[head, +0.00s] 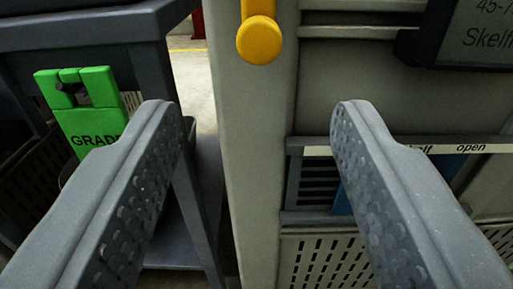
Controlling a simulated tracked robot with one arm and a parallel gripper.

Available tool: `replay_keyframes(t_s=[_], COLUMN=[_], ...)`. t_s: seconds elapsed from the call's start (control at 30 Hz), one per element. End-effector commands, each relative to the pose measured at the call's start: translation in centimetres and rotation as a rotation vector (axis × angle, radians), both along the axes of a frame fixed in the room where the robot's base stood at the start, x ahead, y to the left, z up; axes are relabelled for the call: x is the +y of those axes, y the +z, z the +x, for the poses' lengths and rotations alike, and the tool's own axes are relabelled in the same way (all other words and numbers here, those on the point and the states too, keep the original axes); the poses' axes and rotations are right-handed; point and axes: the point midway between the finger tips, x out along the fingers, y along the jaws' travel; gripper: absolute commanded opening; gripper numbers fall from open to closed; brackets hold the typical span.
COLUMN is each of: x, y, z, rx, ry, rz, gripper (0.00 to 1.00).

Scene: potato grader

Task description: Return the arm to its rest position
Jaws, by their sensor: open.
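My gripper (252,120) is open, with its two grey textured fingers spread wide at the left and right of the head view. Nothing is between the fingers. Behind the gap stands a beige upright post (250,170) of the machine. A yellow lever with a round knob (259,40) hangs down at the top of this post, above the fingertips. The fingers look apart from the knob and the post. The rest of my arm is not in view.
A green tag (85,110) with partly hidden lettering hangs on a dark frame (100,40) at left. Floor (192,90) shows between frame and post.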

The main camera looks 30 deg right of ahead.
Motion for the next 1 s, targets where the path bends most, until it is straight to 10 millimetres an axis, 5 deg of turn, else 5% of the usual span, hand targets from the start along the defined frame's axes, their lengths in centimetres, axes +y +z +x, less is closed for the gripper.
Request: replay_keyframes(t_s=[0.27, 0.43, 0.8, 1.0], x=[0.0, 0.5, 4.1, 6.9], y=[0.1, 2.2, 14.7, 22.9], z=[0.1, 2.3, 10.9, 13.4], rx=[0.000, -0.003, 0.017, 0.044], ry=[0.002, 0.039, 0.213, 0.295], rz=[0.000, 0.009, 0.045, 0.056], gripper=[0.48, 0.48, 0.48, 0.48])
